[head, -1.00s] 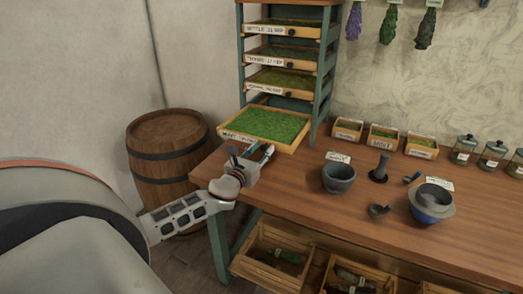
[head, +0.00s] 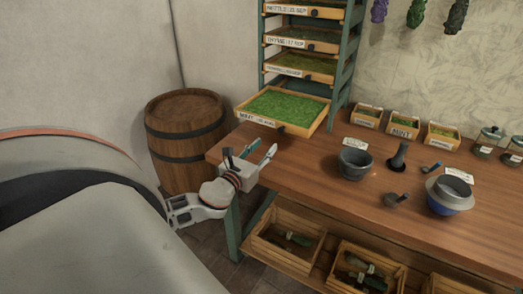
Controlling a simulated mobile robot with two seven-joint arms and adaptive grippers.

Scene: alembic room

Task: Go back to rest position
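My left gripper (head: 250,158) is in the head view, in front of the left end of the wooden table (head: 330,165). Its two fingers are spread apart, with nothing between them. It is just below and in front of the pulled-out mint drawer (head: 283,110), which is full of green leaves. From this angle I cannot tell whether it touches the table edge. My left arm comes in from the left. My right gripper is not in view.
A wooden barrel (head: 186,135) stands left of the table. A grey mortar (head: 355,163), a pestle (head: 398,156) and a bowl (head: 449,195) stand on the table. Crates (head: 285,240) sit on the shelf below. Floor shows between barrel and table.

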